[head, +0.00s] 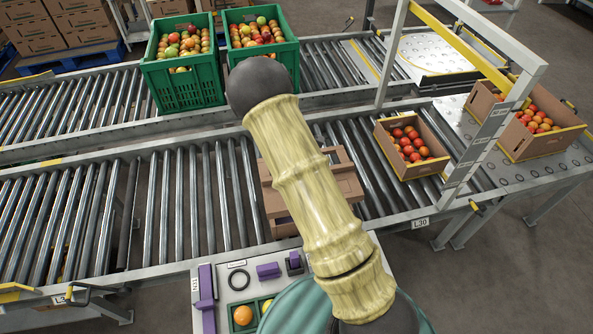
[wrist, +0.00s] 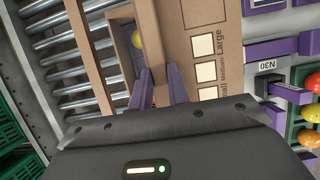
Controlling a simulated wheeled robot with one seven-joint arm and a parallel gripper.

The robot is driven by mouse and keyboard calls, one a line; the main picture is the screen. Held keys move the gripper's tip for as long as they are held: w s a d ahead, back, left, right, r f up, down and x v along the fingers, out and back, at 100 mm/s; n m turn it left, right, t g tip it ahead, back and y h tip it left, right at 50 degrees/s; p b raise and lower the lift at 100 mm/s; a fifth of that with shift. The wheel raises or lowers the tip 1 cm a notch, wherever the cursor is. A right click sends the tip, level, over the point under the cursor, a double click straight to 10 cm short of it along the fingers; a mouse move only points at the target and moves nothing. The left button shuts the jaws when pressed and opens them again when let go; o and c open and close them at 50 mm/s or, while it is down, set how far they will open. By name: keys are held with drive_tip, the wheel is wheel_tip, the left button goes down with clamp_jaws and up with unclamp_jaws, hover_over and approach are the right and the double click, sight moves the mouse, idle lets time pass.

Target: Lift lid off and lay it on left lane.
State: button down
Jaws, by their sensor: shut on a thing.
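A brown cardboard carton (head: 273,199) is on the near roller lane, mostly hidden behind my arm in the head view. The head view hides my gripper.
The near lane's rollers (head: 175,205) are clear on the left. An open carton of tomatoes (head: 379,139) stands to the right. A metal frame post (head: 390,55) rises on the right.

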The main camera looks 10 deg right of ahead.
drive_tip(key=shift+p+v, duration=0.7)
drive_tip(key=shift+v, duration=0.2)
drive_tip(key=shift+r+p, duration=2.2)
drive_tip(key=shift+r, duration=0.2)
drive_tip(key=shift+w+a, duration=0.1)
